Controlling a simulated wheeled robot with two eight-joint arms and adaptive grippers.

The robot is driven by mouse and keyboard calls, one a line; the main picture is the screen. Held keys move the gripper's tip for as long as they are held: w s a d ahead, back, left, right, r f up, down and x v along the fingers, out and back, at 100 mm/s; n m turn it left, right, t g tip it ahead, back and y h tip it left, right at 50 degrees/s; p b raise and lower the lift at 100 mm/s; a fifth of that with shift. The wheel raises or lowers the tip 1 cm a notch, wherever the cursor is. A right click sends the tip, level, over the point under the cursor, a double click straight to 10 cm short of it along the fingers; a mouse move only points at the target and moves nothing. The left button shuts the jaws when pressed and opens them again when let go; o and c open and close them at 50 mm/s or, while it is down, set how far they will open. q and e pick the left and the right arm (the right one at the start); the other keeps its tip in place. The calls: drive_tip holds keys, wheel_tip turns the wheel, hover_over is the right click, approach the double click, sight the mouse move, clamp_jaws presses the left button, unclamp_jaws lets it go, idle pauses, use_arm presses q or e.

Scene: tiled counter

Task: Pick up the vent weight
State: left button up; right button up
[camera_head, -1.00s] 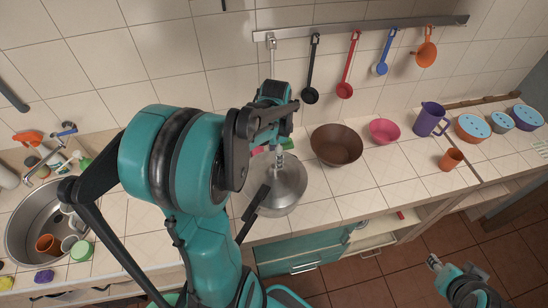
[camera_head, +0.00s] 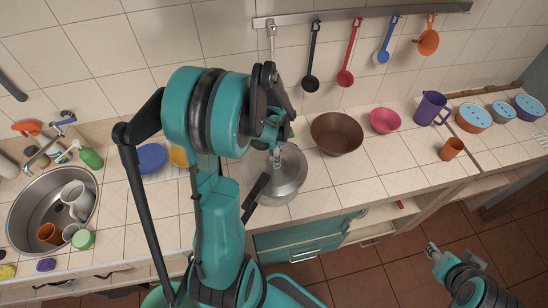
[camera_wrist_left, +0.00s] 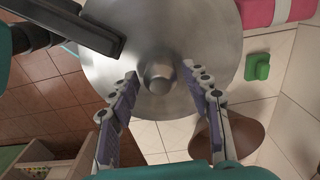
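The pressure cooker (camera_head: 288,188) is a round steel pot on the counter with a black handle (camera_head: 256,190) toward its front left. The vent weight (camera_wrist_left: 158,77) appears as a small silver knob in the middle of the steel lid (camera_wrist_left: 205,40) in the left wrist view. My left gripper (camera_wrist_left: 159,72) is open, with its two fingertips on either side of the knob; I cannot tell whether they touch it. In the head view my left arm partly covers the lid's far side. My right gripper (camera_head: 433,252) is low at the right, away from the counter, too small to read its opening.
A brown bowl (camera_head: 337,135) stands just right of the cooker, with a pink bowl (camera_head: 385,121) beyond. A small green object (camera_wrist_left: 257,66) lies near the lid. A blue bowl (camera_head: 151,158) and the sink (camera_head: 28,215) are to the left. Utensils hang from the wall rail (camera_head: 360,17).

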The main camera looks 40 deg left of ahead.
use_arm(q)
drive_tip(key=c, duration=0.8)
drive_tip(key=shift+r, duration=0.15)
